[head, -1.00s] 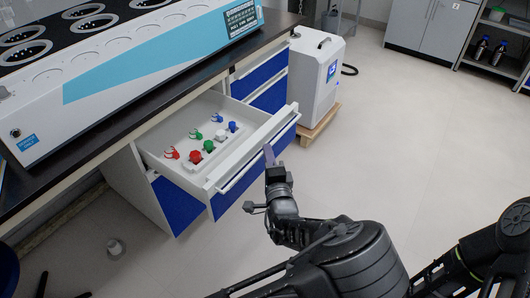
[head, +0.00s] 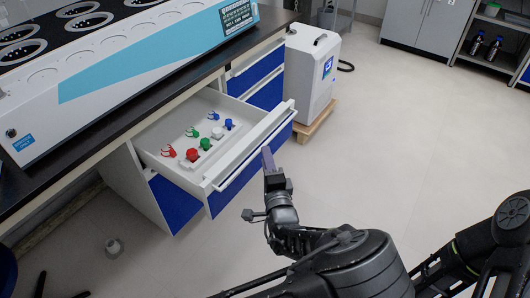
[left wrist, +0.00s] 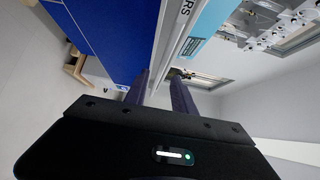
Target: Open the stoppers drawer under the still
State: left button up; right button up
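The stoppers drawer (head: 209,181) under the still (head: 120,65) stands pulled out, with red, green, white and blue stoppers (head: 205,144) in it. A light bar handle (head: 240,172) runs along its front. My left gripper (head: 267,158) is at the handle, right of its middle. In the left wrist view, the two fingers (left wrist: 159,88) stand either side of the pale handle bar (left wrist: 163,45), close around it; contact is partly hidden. The letters "RS" show on the drawer front (left wrist: 187,15). My right gripper is out of the head view.
More blue-fronted drawers (head: 266,95) are beside and below the open one. A white chiller unit (head: 312,75) stands on a wooden base behind. The floor at right is clear.

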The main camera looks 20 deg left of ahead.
pick_arm(q)
jog(key=v, duration=0.4)
jog(key=shift+s+d, duration=0.15)
jog(key=shift+s, duration=0.1)
